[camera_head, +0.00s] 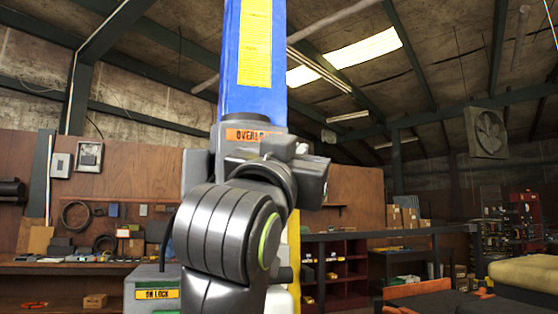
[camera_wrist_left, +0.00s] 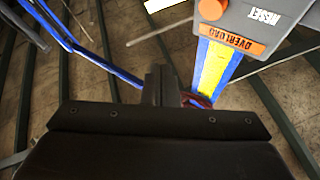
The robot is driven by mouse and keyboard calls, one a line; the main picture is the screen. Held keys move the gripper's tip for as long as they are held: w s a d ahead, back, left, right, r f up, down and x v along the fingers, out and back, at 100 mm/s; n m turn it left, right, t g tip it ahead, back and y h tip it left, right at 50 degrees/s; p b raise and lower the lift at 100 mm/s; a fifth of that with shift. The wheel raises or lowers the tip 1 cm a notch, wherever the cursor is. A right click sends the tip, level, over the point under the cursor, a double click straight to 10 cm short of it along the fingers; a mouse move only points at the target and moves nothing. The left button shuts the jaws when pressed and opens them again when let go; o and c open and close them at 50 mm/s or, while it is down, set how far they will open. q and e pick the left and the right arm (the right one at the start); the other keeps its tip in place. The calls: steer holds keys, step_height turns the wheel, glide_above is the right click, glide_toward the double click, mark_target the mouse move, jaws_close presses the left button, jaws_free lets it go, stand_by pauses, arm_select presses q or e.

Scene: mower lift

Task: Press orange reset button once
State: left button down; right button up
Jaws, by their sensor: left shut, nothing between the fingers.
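The orange reset button (camera_wrist_left: 211,9) shows at the top edge of the left wrist view, partly cut off. It sits on a grey control box (camera_wrist_left: 284,32) with a white RESET marking and an orange OVERLOAD label (camera_wrist_left: 232,39). My left gripper (camera_wrist_left: 161,77) is shut and empty, with its fingertips apart from the button in that picture, below and left of it. In the head view my left arm stands in front of the blue column, and the button is not visible there. The OVERLOAD label (camera_head: 247,135) is partly covered by my arm. My right gripper is not in view.
The blue column (camera_head: 253,70) with a yellow notice rises behind my arm. A grey box with a yellow ON LOCK label (camera_head: 158,294) stands at lower left. A workbench and wooden wall panels lie behind, with red shelves (camera_head: 340,275) to the right.

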arm_select(q)
steer(key=w+a+p, duration=0.2)
steer(key=w, duration=0.5)
steer(key=shift+a, duration=0.2)
steer(key=shift+s, duration=0.1)
stand_by(1.5)
steer(key=shift+w+a+p, duration=0.15)
steer(key=shift+w+p, duration=0.15)
steer(key=shift+w, duration=0.1)
